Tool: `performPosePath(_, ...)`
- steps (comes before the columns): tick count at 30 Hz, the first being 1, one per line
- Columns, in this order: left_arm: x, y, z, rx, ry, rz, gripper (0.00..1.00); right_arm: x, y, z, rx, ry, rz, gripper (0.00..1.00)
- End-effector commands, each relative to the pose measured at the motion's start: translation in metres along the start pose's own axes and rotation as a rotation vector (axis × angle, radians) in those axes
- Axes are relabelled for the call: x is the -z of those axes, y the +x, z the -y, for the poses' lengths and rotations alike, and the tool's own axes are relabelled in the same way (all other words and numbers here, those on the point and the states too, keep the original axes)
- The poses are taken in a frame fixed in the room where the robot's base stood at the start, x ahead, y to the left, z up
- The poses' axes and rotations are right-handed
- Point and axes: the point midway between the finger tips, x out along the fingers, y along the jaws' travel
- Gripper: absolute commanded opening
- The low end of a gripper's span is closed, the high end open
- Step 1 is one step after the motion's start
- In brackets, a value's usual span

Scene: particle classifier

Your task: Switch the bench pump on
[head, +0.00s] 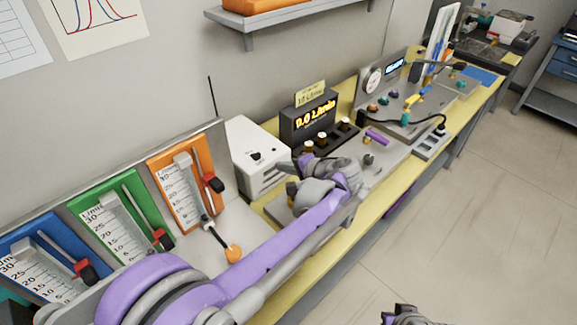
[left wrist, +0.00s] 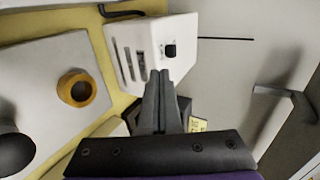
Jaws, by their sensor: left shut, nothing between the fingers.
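A white box (head: 258,158) with a black switch (head: 256,156) on its face stands on the yellow bench; it appears to be the bench pump. In the left wrist view the white box (left wrist: 152,50) shows dark slots beside the black switch (left wrist: 170,50). My left gripper (head: 289,170) is in front of the box, to the right of the switch in the head view. Its fingers (left wrist: 160,74) are shut and empty, pointing at the box just below the switch; contact cannot be told. My right gripper (head: 398,316) is partly visible at the bottom edge, its opening unclear.
Blue, green and orange flow-meter panels (head: 180,190) stand left of the box. A dark display unit (head: 310,118) with a yellow note stands to its right. An orange knob (head: 233,254) stands in front of the panels. A wall shelf (head: 285,20) is above. The floor right of the bench is clear.

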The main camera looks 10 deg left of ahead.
Motion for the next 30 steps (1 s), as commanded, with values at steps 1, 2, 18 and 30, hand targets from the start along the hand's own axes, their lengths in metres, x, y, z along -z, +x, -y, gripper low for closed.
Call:
performPosePath(1, -0.001, 0.013, 0.000, 0.000, -0.002, 0.005, 0.00, 0.000, 0.000, 0.000, 0.000, 0.000, 0.000, 0.00)
performPosePath(2, -0.001, 0.020, 0.000, 0.001, -0.002, 0.004, 0.00, 0.000, 0.000, 0.000, 0.000, 0.000, 0.000, 0.00)
performPosePath(18, 0.000, 0.084, 0.020, 0.000, 0.000, 0.001, 0.00, 0.004, -0.005, 0.000, 0.000, 0.000, -0.003, 0.00)
performPosePath(30, 0.000, 0.088, 0.022, 0.000, 0.000, 0.001, 0.00, 0.004, -0.006, 0.000, 0.000, 0.000, -0.003, 0.00)
